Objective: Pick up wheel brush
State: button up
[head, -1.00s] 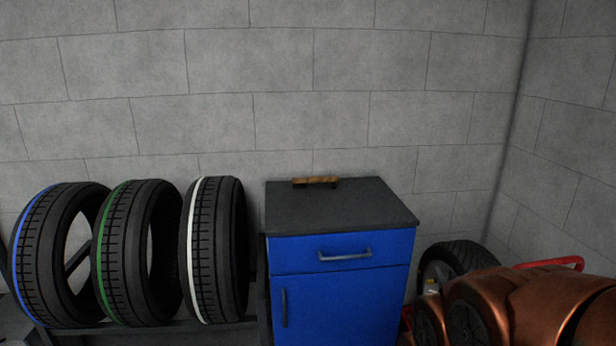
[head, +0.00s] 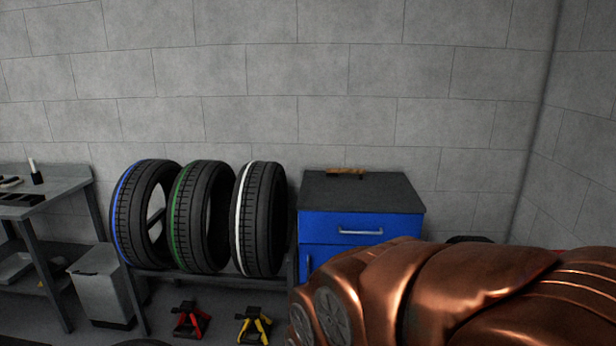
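The wheel brush (head: 346,171) appears to be the small wooden-backed brush with dark bristles. It lies on the dark top of the blue cabinet (head: 318,226), near the back edge by the wall. My copper-coloured arm fills the lower right of the head view and covers much of the cabinet's lower front. My gripper is not in view. Nothing is seen touching the brush.
A rack with three tyres (head: 258,218) stands left of the cabinet. Below it are a red jack stand (head: 190,320) and a yellow jack stand (head: 254,325). A grey workbench (head: 62,186) and a grey bin (head: 100,285) are at the far left. A block wall is behind.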

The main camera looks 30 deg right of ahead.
aim_at(330, 172)
jog(key=z, duration=0.7)
jog(key=i, duration=0.6)
jog(key=z, duration=1.15)
jog(key=i, duration=1.1)
jog(key=u, duration=0.4)
jog(key=i, duration=0.9)
jog(key=u, duration=1.3)
jog(key=i, duration=0.3)
jog(key=u, duration=0.25)
